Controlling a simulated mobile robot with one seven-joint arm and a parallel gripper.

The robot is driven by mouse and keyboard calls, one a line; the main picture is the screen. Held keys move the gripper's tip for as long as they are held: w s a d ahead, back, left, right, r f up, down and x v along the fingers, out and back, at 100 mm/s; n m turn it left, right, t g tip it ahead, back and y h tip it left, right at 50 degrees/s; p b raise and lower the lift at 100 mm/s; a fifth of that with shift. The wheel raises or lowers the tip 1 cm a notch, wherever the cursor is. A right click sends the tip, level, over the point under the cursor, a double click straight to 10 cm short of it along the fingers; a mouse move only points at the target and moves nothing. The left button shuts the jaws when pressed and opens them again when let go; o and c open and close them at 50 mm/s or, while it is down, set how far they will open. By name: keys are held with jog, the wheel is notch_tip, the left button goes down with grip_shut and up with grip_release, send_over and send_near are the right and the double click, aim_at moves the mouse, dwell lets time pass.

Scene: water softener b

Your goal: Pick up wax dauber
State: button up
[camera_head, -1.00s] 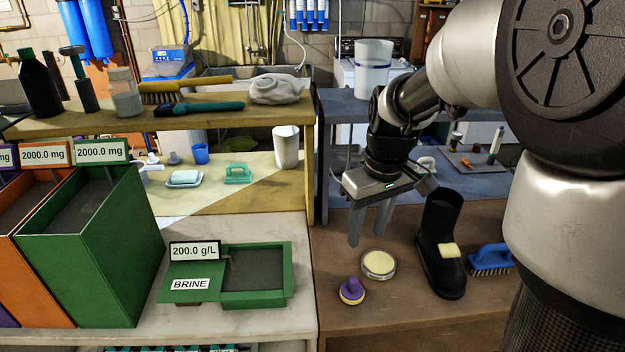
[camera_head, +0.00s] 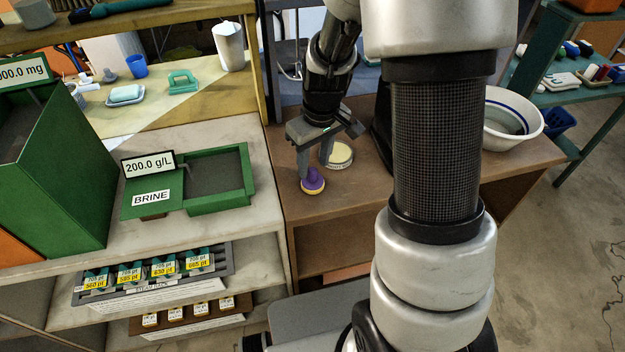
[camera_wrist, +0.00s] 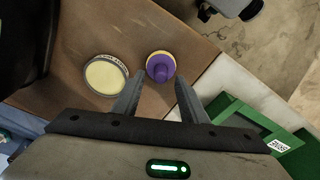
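The wax dauber is most likely the small purple-knobbed tool (camera_head: 313,181) with a yellowish rim, on the brown bench top beside a round tin of pale wax (camera_head: 340,155). In the wrist view the purple dauber (camera_wrist: 160,67) lies just beyond the fingertips, roughly between their lines, and the tin (camera_wrist: 105,76) lies to its left. My gripper (camera_head: 317,167) is open and empty above and behind the dauber; its fingers also show spread in the wrist view (camera_wrist: 158,88). In the head view a finger overlaps the dauber's edge; contact cannot be told.
A green tray (camera_head: 216,205) with a BRINE label stands on the pale counter to the left. A dark boot (camera_head: 382,140) stands right of the tin, partly hidden by my arm. A white basin (camera_head: 510,120) is farther right. The bench front edge is close to the dauber.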

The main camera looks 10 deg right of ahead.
aim_at(312, 169)
notch_tip(312, 169, down, 3)
jog(key=shift+w+a+f, duration=0.15)
grip_shut()
notch_tip(312, 169, up, 10)
jog(key=shift+r, duration=0.1)
dwell(0.6)
